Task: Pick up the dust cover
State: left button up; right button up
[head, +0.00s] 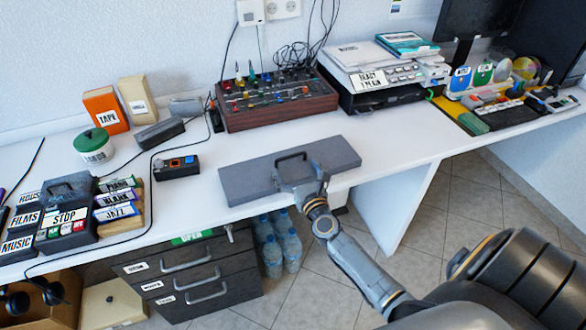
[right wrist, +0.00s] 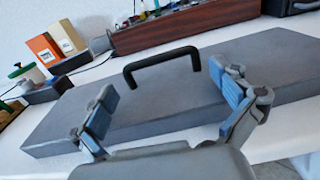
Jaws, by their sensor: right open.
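The dust cover (head: 245,178) is a flat grey slab with a black handle (head: 290,155) on top. It lies on the white desk near the front edge. In the right wrist view the dust cover (right wrist: 150,115) fills the middle, and its black handle (right wrist: 160,62) stands up beyond my fingers. My right gripper (head: 303,182) is over the front part of the cover, on the near side of the handle. In the right wrist view its blue-padded fingers (right wrist: 167,103) are spread wide with nothing between them, and the handle is apart from them. My left gripper is not in view.
A wooden-sided mixer (head: 275,108) stands behind the cover, with a printer (head: 375,75) to its right. A small black device (head: 176,167) and a black cable lie to the left. The desk is clear right of the cover. Drawers (head: 185,275) are below.

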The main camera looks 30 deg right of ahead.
aim_at(291, 157)
jog(key=x, duration=0.4)
jog(key=c, duration=1)
jog(key=shift+o, duration=0.2)
jog(key=shift+r, duration=0.1)
